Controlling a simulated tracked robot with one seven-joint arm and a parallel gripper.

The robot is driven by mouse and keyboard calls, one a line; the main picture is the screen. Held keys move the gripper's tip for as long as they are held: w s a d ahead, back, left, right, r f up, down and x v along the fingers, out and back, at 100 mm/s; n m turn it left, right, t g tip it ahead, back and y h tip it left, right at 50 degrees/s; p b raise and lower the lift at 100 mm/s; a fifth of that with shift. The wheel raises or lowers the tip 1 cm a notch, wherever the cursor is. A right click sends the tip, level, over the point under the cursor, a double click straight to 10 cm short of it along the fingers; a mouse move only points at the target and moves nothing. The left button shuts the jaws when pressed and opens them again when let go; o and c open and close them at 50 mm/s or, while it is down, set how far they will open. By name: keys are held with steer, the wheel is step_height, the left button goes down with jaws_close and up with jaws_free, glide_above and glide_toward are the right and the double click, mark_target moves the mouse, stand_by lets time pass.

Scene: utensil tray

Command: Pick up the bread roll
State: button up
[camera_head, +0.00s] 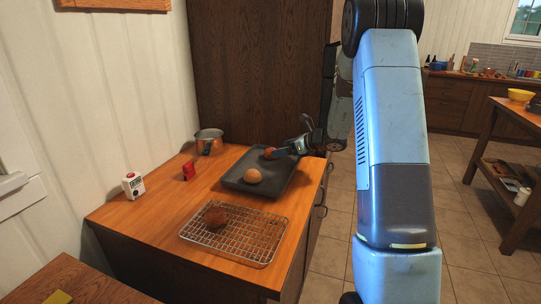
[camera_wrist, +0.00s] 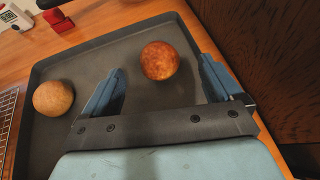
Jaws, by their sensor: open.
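Two round, roll-like things lie in a dark baking tray (camera_head: 283,185), which also shows in the wrist view (camera_wrist: 70,62). One is a glossy reddish-brown ball (camera_wrist: 159,60), partly hidden by my gripper in the head view (camera_head: 268,152). The other is a paler tan ball (camera_head: 253,175), at the left in the wrist view (camera_wrist: 53,98). I cannot tell for sure which is the bread roll. My gripper (camera_wrist: 163,66) is open at the tray's far part, with the reddish-brown ball between the lines of its fingers, near the tips; I see no contact. It also shows in the head view (camera_head: 282,151).
A wire rack (camera_head: 255,240) with a dark brown lump (camera_head: 216,216) stands in front of the tray. A dark wooden panel rises behind.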

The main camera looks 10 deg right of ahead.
steer(key=shift+x, duration=2.7)
steer(key=shift+s+f, duration=0.1)
steer(key=shift+f, duration=0.05)
steer(key=c, duration=1.1)
